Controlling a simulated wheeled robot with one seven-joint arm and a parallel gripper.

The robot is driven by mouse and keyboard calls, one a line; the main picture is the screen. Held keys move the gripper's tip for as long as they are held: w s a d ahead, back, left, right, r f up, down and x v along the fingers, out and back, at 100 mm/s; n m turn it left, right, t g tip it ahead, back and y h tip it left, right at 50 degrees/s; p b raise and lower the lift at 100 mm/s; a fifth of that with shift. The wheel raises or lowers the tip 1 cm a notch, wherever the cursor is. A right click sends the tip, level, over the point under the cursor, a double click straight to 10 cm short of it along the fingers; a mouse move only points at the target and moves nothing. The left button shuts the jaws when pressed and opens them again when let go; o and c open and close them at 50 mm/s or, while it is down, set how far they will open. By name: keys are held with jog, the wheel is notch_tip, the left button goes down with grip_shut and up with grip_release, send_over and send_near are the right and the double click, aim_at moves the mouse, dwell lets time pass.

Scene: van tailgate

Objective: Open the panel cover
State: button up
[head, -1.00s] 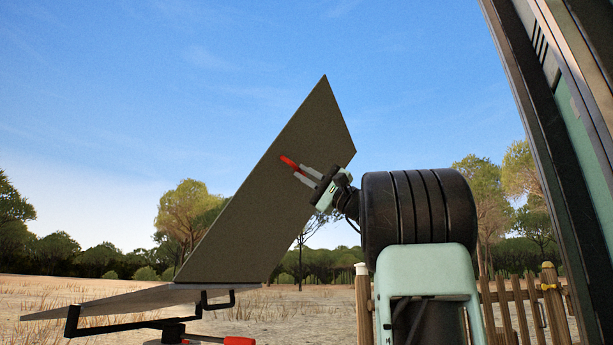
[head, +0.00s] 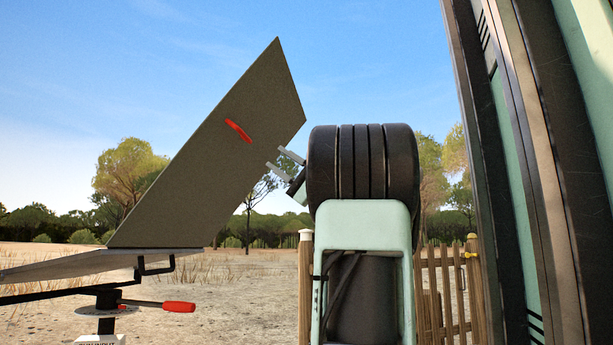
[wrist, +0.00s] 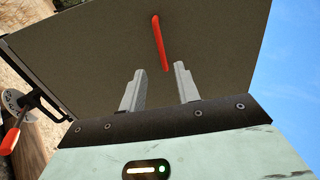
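The panel cover (head: 220,150) is a flat dark grey board standing tilted up from a flat panel base (head: 60,268) at the left. A red handle (head: 238,130) is fixed on its face; it also shows in the wrist view (wrist: 160,42). My gripper (head: 285,162) is to the lower right of the handle, apart from it. In the wrist view my gripper (wrist: 158,80) has its two grey fingers spread with nothing between them. The handle lies just beyond the fingertips, near the right finger. My arm hides part of the scene behind it.
A red lever (head: 178,306) sticks out on a post under the panel base; it also shows in the wrist view (wrist: 10,140). The van's side (head: 530,170) rises at the right. A wooden fence (head: 450,290) stands behind my arm. Dry open ground lies around.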

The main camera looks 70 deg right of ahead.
jog(key=v, duration=0.7)
jog(key=shift+s+f+p, duration=0.2)
jog(key=shift+f+p, duration=0.05)
jog(key=shift+p, duration=0.2)
jog(key=shift+w, duration=0.1)
